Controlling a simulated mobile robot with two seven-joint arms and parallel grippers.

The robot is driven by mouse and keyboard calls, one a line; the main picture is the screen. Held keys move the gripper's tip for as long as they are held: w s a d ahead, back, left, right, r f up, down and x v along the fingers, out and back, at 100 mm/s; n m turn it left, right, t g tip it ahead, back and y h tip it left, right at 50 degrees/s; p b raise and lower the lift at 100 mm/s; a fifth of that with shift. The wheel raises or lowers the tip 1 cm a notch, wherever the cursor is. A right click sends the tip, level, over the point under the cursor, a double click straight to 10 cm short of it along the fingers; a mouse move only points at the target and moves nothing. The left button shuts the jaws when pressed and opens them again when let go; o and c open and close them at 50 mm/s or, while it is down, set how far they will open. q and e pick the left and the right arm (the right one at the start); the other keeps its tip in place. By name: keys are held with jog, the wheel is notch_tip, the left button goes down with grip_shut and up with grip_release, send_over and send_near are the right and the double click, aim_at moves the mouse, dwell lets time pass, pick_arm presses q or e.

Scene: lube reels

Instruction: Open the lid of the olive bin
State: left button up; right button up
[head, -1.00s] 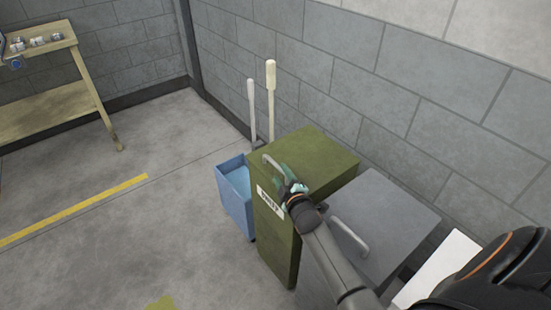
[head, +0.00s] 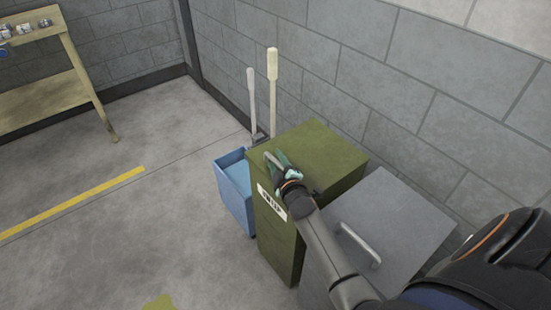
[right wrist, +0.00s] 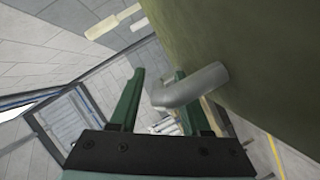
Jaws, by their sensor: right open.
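The olive bin (head: 318,150) stands against the wall with its lid down and a paper label (head: 271,203) on its front. A grey bar handle (head: 269,157) is on the lid near its front left edge. My right gripper (head: 278,163) is at this handle and covers part of it. In the right wrist view the gripper (right wrist: 158,88) is open. The bent handle (right wrist: 183,90) reaches from the olive surface past one finger into the gap between the two fingers. I cannot tell whether either finger touches it. My left gripper is not in view.
A grey bin (head: 400,215) with its own handle stands right beside the olive bin, under my right arm. A blue open bin (head: 236,194) with pale-handled tools behind it is on the left. A wooden table (head: 45,95) stands far left.

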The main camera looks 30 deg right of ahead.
jog(key=shift+c, duration=0.2)
grip_shut()
jog(key=shift+r, duration=0.1)
dwell(1.2)
